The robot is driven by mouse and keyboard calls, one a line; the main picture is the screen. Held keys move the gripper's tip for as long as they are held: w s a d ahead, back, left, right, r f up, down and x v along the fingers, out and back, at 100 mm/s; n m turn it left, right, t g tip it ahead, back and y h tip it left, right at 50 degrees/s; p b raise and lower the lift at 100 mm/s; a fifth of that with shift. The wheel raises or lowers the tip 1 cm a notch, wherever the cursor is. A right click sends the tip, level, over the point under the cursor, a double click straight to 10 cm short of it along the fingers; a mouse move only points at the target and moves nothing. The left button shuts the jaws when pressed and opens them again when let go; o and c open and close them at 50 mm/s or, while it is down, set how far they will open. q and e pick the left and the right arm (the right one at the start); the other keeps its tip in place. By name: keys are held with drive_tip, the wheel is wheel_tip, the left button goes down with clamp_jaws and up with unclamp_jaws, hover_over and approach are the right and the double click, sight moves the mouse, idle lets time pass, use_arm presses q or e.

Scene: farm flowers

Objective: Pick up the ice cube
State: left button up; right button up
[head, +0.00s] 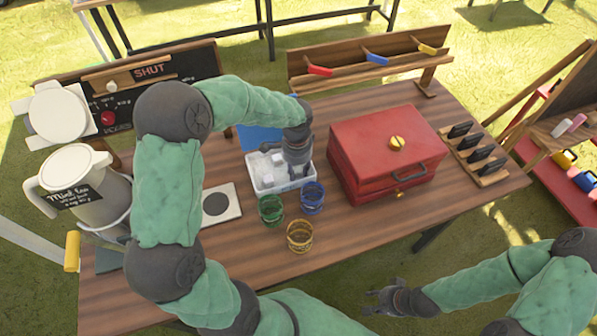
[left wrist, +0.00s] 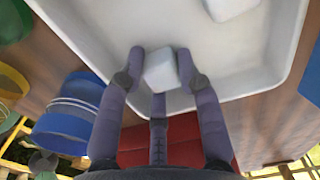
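A white tray (head: 268,187) with pale ice cubes stands on the wooden table. My left gripper (head: 297,172) reaches down into its right part and hides some of the contents. In the left wrist view one ice cube (left wrist: 161,71) sits between the fingertips of my left gripper (left wrist: 161,75), with a finger against each side. I cannot tell whether it is clear of the tray floor. Another ice cube (left wrist: 230,7) lies apart in the tray (left wrist: 110,22). My right gripper (head: 380,298) is empty, with fingers spread, off the table's front edge.
Green (head: 271,210), blue (head: 313,198) and yellow (head: 300,237) glasses stand in front of the tray. A red box (head: 375,150) is close on its right. The table's front right is clear.

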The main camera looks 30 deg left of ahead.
use_arm(q)
drive_tip(key=o, duration=0.9)
drive_tip(key=shift+c, duration=0.2)
drive_tip(key=shift+r, duration=0.1)
